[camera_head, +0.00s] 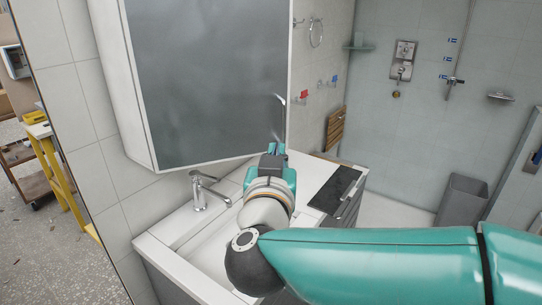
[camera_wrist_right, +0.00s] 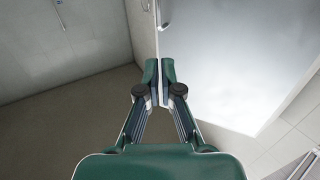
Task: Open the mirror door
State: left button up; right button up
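The mirror door (camera_head: 208,75) is a large grey panel on a white wall cabinet (camera_head: 129,85) above the sink. It also fills the upper right of the right wrist view (camera_wrist_right: 235,65). A slim door handle (camera_head: 280,99) is at its right edge; part of it shows in the right wrist view (camera_wrist_right: 164,25). My right gripper (camera_head: 277,149) is at the door's lower right corner, just below the handle. In the right wrist view its fingers (camera_wrist_right: 159,75) are together at the door's edge. My left gripper is not in view.
A faucet (camera_head: 201,190) and sink counter (camera_head: 180,228) lie under the cabinet, close to my right arm. A shower area with a grey bin (camera_head: 462,201) is at the right. A yellow stand (camera_head: 53,170) is at the far left.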

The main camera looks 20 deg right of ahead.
jog(key=o, duration=0.5)
jog(key=v, duration=1.2)
jog(key=shift+s, duration=0.25)
